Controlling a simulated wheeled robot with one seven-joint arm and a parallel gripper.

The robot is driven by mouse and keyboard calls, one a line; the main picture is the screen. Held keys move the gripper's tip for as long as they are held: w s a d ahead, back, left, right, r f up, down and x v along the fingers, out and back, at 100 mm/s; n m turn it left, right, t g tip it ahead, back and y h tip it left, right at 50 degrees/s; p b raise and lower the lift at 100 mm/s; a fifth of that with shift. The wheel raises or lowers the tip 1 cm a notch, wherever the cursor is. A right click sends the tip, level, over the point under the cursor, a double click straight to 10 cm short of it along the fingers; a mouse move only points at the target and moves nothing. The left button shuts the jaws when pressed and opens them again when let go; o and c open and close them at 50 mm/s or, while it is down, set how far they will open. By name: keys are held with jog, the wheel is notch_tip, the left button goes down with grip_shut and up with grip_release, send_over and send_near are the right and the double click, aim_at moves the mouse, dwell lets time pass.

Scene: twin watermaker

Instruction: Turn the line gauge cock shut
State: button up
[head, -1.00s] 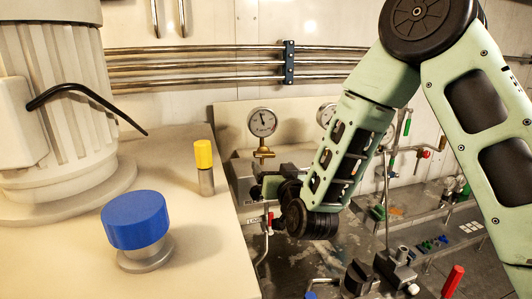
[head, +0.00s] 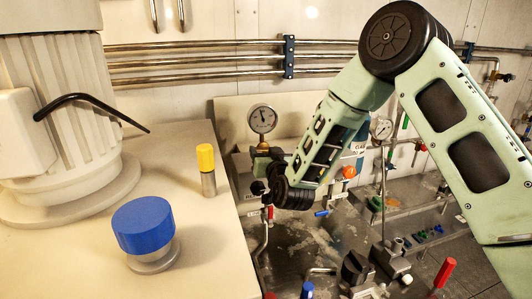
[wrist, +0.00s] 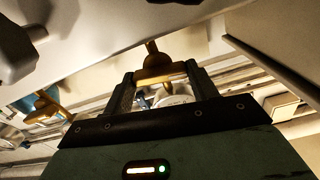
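In the wrist view, a brass handle (wrist: 160,72) lies crosswise on a short stem, between the fingertips of my gripper (wrist: 160,76). The fingers are apart, one near each end of the handle. I cannot tell whether either finger touches it. A pale round part shows behind it between the fingers.
A second brass fitting (wrist: 42,108) is at the left in the wrist view. A blue knob (head: 143,226) and a yellow-capped post (head: 206,168) stand on the beige top at the left. Another gauge (head: 381,128) is right of my arm. Valves and a red handle (head: 444,272) are below.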

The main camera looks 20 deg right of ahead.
jog(key=shift+f+n+b, duration=0.2)
jog(key=shift+n+b, duration=0.2)
jog(key=shift+b, duration=0.7)
jog(key=shift+c, duration=0.4)
jog(key=shift+r+n+b, duration=0.15)
jog(key=shift+n+b, duration=0.35)
jog(key=shift+b, duration=0.4)
jog(key=o, duration=1)
